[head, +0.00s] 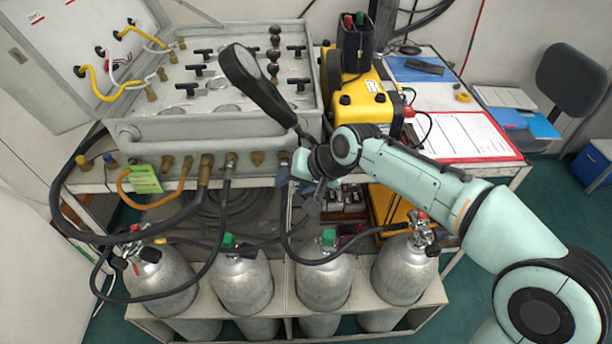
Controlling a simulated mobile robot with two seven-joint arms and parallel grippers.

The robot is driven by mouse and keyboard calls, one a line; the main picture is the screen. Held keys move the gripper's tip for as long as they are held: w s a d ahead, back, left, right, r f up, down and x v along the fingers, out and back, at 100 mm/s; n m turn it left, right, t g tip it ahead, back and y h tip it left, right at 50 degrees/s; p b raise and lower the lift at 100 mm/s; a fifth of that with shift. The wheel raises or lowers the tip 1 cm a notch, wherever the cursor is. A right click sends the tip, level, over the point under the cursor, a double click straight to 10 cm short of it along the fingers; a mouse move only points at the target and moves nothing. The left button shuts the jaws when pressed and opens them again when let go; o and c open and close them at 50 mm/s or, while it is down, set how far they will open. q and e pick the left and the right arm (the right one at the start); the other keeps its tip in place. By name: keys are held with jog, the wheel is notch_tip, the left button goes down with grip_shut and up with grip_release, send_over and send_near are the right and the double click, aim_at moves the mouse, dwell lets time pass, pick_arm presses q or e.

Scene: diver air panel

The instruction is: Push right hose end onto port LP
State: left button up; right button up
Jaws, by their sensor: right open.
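A row of brass ports runs along the front lower edge of the grey air panel (200,131). The LP label cannot be read. My right gripper (296,186) is open, pointing down close to that hose just below the port row. My left gripper is not in view.
Several grey cylinders (325,283) with hoses and valves stand in a rack below. Other hoses (228,172) meet ports to the left, near a green tag (146,179). A dark paddle-shaped piece (245,72) crosses above the panel. A yellow case (365,100) and red-edged sheet (465,136) lie right.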

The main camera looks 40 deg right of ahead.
jog(key=shift+x, duration=1)
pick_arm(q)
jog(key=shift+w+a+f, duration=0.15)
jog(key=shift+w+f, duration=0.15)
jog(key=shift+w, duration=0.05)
pick_arm(e)
grip_shut()
jog(key=shift+s+a, duration=0.4)
jog(key=shift+s, duration=0.25)
jog(key=shift+s+a, duration=0.4)
jog(key=shift+s, duration=0.2)
jog(key=s+a, duration=0.1)
jog(key=s, duration=0.2)
jog(key=s+a, duration=0.1)
jog(key=shift+s+a, duration=0.15)
jog(key=shift+a, duration=0.15)
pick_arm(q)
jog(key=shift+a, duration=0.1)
